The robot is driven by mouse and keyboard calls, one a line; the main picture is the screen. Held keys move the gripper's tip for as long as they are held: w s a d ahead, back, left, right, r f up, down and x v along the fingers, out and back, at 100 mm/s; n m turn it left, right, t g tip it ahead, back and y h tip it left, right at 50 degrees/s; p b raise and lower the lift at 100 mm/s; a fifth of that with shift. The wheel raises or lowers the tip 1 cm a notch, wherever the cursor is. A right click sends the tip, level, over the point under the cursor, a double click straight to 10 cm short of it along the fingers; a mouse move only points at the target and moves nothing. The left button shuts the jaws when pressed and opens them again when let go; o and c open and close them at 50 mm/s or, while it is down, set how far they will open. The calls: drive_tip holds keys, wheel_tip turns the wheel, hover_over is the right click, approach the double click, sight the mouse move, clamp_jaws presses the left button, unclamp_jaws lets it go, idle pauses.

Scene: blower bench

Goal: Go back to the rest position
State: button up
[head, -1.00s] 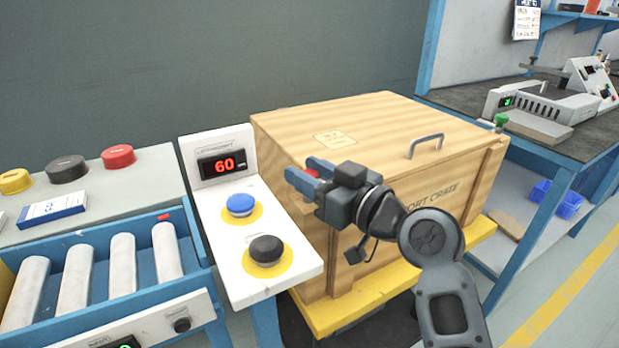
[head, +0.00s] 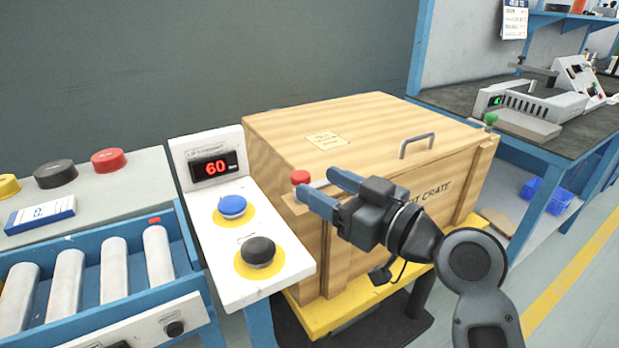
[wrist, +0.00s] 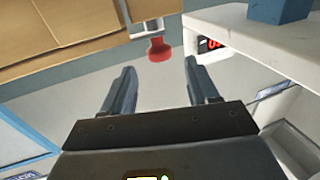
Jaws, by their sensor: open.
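My gripper (head: 322,192) is open and empty in the head view, in front of the left part of the wooden crate (head: 450,160). Its two blue fingers point left, toward the control panel. In the wrist view the fingers of my gripper (wrist: 157,88) stand apart with nothing between them. A red knob (head: 300,177) shows just behind the fingertips in the head view. The red knob (wrist: 159,48) also shows beyond the fingers in the wrist view, apart from them.
A white panel (head: 215,270) with a blue button (head: 232,206), a black button (head: 258,251) and a display reading 60 (head: 214,166) stands left of the crate. A roller conveyor (head: 110,270) lies further left. A blue-framed bench (head: 575,130) stands at the right.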

drive_tip(key=shift+v, duration=1.15)
drive_tip(key=s+d+f+m+t+h+p, duration=0.25)
drive_tip(key=s+d+f+m+h, duration=0.2)
drive_tip(key=s+d+f, duration=0.35)
drive_tip(key=s+d+f+m+t+h+p, duration=0.1)
drive_tip(key=s+d+f+m+h+p, duration=0.3)
drive_tip(key=s, duration=0.6)
drive_tip(key=s+d+r+h+p, duration=0.2)
drive_tip(key=s+r, duration=0.3)
drive_tip(key=s, duration=0.6)
drive_tip(key=s+d+r+m+h+p, duration=0.1)
drive_tip(key=s+d+r, duration=0.4)
drive_tip(key=s, duration=0.7)
drive_tip(key=shift+s+d+r+h+p, duration=0.3)
drive_tip(key=shift+h+p, duration=0.4)
drive_tip(key=shift+h, duration=0.45)
drive_tip(key=shift+f+m, duration=0.1)
drive_tip(key=shift+m, duration=0.15)
